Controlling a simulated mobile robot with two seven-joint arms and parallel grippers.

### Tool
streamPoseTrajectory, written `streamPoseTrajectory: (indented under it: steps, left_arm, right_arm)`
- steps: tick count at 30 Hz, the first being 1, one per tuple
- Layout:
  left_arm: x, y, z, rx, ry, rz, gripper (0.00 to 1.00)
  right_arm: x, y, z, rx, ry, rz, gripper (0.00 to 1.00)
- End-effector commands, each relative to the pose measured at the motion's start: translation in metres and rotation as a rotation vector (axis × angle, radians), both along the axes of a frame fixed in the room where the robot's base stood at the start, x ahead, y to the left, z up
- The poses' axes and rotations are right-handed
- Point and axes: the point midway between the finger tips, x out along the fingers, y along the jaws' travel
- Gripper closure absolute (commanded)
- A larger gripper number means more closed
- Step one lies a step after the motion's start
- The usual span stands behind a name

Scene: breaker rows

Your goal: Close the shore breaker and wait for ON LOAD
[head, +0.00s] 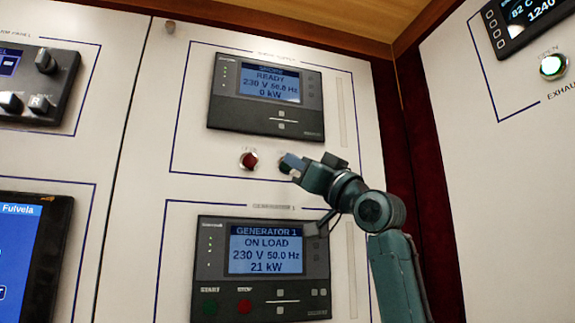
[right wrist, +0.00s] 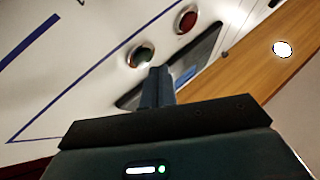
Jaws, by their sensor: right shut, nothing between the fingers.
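The shore supply display (head: 270,85) in the head view reads READY, 230 V, 50.0 Hz, 0 kW. Below it are a red button (head: 249,160) and a second button mostly hidden by my right gripper (head: 289,163). In the right wrist view that second button is a green button (right wrist: 140,55) in a silver ring, beside the red button (right wrist: 186,19). My right gripper's fingers (right wrist: 158,75) are shut and empty, with the tips close to the green button. I cannot tell whether they touch it. My left gripper is not in view.
Below, the Generator 1 panel (head: 265,250) reads ON LOAD, 230 V, 50.0 Hz, 21 kW, with START and STOP buttons. A lit button (head: 553,66) is on the right wall.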

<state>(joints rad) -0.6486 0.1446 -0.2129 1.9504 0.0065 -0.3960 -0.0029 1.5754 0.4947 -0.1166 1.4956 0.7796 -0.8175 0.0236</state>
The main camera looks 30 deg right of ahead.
Motion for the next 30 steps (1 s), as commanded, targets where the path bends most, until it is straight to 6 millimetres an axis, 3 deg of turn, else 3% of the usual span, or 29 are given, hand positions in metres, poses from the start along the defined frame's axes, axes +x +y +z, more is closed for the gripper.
streamPoseTrajectory:
  steps: [30]
  left_arm:
    - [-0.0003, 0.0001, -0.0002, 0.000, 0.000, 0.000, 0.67]
  right_arm:
    - [0.0078, -0.0018, 0.0000, 0.001, 0.000, 0.001, 1.00]
